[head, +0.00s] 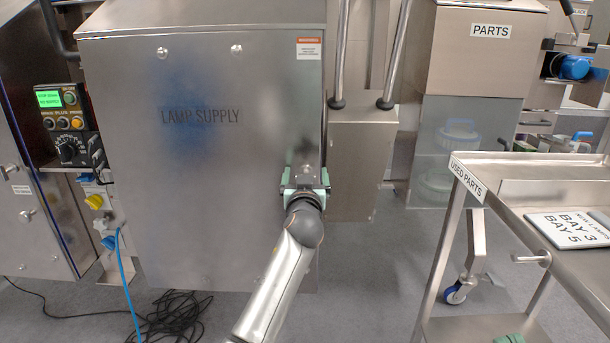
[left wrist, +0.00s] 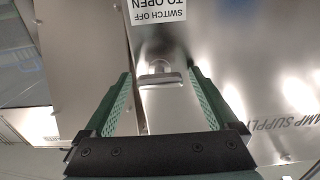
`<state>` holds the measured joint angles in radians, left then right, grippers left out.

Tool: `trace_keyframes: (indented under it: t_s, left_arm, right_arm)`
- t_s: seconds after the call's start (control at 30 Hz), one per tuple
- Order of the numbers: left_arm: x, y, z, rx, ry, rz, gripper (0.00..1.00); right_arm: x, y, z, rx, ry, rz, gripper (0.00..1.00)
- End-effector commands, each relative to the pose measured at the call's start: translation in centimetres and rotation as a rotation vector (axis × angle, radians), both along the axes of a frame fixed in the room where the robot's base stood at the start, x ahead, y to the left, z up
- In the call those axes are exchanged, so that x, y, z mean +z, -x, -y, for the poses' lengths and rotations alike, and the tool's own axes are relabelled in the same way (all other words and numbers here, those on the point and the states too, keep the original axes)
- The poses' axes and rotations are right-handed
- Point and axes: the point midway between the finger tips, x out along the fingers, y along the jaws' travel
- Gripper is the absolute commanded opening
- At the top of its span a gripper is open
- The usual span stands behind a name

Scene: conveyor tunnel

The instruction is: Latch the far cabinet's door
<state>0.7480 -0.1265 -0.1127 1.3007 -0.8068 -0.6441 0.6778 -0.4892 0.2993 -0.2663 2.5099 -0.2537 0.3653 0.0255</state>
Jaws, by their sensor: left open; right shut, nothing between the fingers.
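The steel LAMP SUPPLY cabinet (head: 200,180) fills the left and middle of the head view. Its broad front looks flat and shut. My left gripper (head: 306,176) is at the cabinet's right edge, with green fingers. In the left wrist view a small metal latch handle (left wrist: 160,78) lies between the open fingers (left wrist: 160,92), apart from both. A label reading SWITCH OFF TO OPEN (left wrist: 157,10) is beside the handle, upside down in this view. In the head view my gripper hides the handle. My right gripper is in neither view.
A control box (head: 70,125) with a green screen stands left of the cabinet. A PARTS bin (head: 480,55) and a USED PARTS cart (head: 520,170) stand at the right.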

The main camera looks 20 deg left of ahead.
Motion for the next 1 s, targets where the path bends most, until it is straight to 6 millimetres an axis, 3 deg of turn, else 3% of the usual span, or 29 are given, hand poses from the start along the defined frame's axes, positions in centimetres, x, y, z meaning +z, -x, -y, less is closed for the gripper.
trace_keyframes:
  t_s: [0.07, 0.8, 1.0]
  left_arm:
    - [0.02, 0.00, 0.01, 0.000, 0.000, 0.000, 0.93]
    - [0.01, -0.01, -0.01, 0.000, 0.001, 0.000, 0.09]
    - [0.06, 0.00, -0.02, 0.000, -0.008, -0.002, 0.07]
  right_arm:
    - [-0.01, 0.00, 0.00, 0.000, 0.000, -0.001, 0.00]
    - [-0.11, 0.03, -0.02, 0.002, 0.009, 0.000, 0.00]
    - [0.02, 0.02, 0.01, 0.001, 0.008, 0.000, 0.00]
